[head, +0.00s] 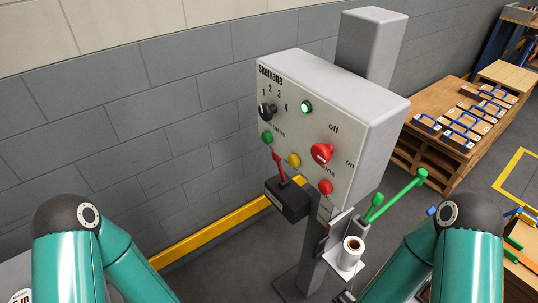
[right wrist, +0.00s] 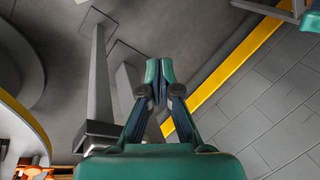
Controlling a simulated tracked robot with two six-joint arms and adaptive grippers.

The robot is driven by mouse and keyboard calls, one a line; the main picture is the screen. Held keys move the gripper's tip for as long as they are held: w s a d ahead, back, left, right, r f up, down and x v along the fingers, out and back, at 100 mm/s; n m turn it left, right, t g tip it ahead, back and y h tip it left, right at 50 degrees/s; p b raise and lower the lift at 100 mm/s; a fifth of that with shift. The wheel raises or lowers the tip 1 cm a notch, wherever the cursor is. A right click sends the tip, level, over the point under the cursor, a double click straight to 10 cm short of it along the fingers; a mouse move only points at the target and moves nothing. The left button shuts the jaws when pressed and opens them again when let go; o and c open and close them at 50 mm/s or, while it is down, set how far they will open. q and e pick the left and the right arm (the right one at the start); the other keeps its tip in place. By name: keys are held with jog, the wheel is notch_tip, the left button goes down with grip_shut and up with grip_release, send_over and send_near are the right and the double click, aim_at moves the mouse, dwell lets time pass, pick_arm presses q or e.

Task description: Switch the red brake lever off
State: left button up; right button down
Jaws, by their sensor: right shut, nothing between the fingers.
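The red brake lever (head: 279,168) sticks up from a small black box (head: 287,199) at the lower left of the grey control panel (head: 335,115) in the head view. It leans up and to the left. Writing on the box is too small to read. My right gripper (right wrist: 159,72) is shut and empty in the right wrist view, over bare floor and apart from the posts there. The lever cannot be made out in that view. In the head view both grippers are out of sight, and only my arms show at the lower left and right.
The panel carries a black dial (head: 266,111), a red rotary knob (head: 321,153) marked off and on, and several round buttons. Green levers (head: 398,195) and a white roll (head: 352,250) stand right of the post. A yellow rail (head: 215,230) runs along the wall.

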jog(key=w+a+f+n+t+h+b, duration=0.1)
jog(key=w+a+f+n+b, duration=0.15)
jog(key=w+n+b, duration=0.35)
jog(key=w+a+f+n+h+b, duration=0.1)
jog(key=w+a+n+b, duration=0.3)
jog(key=w, duration=0.4)
jog(key=w+a+f+n+t+h+b, duration=0.1)
jog(key=w+a+f+n+b, duration=0.15)
jog(key=w+n, duration=0.45)
jog(key=w+a+r+n+t+h, duration=0.1)
jog(key=w+a+r+t, duration=0.2)
jog(key=w+r, duration=0.3)
jog(key=w+a+r+n+t+h+b, duration=0.1)
jog(key=w+r+t, duration=0.3)
jog(key=r, duration=0.8)
jog(key=w+a+r+n+t+h, duration=0.1)
jog(key=w+a+r+n+t, duration=0.2)
jog(key=w+r, duration=0.5)
jog(key=shift+w+a+r+t+h+b, duration=0.35)
jog(key=shift+a+r+t, duration=0.25)
jog(key=shift+a+r, duration=0.3)
jog(key=shift+d, duration=0.15)
